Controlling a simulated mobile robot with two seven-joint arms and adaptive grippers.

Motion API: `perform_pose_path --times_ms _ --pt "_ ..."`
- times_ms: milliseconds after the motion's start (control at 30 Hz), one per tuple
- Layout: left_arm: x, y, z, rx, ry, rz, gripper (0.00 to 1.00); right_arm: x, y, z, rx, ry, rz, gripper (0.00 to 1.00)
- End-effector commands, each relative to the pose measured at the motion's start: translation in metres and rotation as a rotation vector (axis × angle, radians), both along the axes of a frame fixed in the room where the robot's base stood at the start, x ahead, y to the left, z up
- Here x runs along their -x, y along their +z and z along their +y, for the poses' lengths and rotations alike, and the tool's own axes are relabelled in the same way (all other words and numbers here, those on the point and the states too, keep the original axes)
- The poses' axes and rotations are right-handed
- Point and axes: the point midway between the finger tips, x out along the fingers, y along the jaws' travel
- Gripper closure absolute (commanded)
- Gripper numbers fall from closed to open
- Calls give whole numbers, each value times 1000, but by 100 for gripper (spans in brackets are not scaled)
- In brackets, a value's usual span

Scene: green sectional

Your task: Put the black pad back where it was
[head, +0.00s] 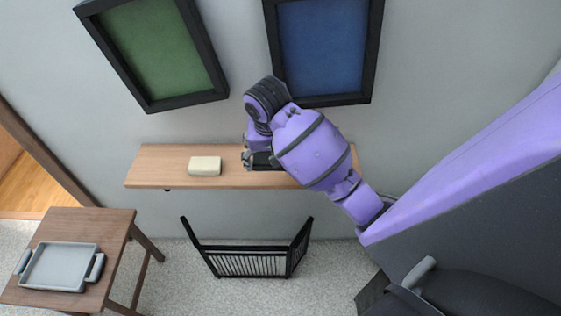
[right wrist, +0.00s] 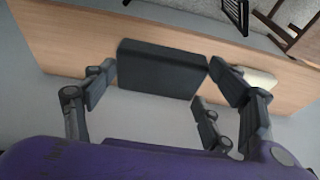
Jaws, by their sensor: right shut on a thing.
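The black pad (right wrist: 160,68) shows in the right wrist view between the fingers of my right gripper (right wrist: 165,85), which is shut on it by its two ends. The pad is over the wooden shelf (right wrist: 80,45); I cannot tell whether it touches the board. In the head view, my right gripper (head: 250,158) is at the right part of the shelf (head: 150,172), and only a dark piece of the pad (head: 264,161) shows, the rest hidden behind my arm. My left gripper is not in view.
A cream block (head: 205,166) lies on the shelf, left of my right gripper. Green and blue framed panels (head: 158,46) (head: 322,45) hang above. A black rack (head: 250,264) stands on the floor below. A grey tray (head: 60,267) is on a small wooden table (head: 108,222). The shelf's left end is clear.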

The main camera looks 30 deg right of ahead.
Motion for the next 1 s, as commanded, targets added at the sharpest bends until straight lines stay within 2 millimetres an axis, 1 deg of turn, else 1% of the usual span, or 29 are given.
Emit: perform_pose_path --times_ms 33,300,400,567,700,800,1000 --pt "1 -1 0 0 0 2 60 -6 -4 -11 6 -4 1 43" --pt "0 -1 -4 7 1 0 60 -24 -44 -39 4 -2 0 43" --pt "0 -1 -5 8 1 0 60 -29 -53 -44 3 -1 -2 43" --pt "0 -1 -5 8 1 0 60 -34 -63 -51 3 -1 -2 43" --pt "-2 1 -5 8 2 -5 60 -34 -84 -51 2 -1 0 43" --pt "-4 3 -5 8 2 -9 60 -34 -92 -52 3 -1 -3 43" --pt "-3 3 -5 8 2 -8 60 -34 -94 -51 3 -1 -3 43"
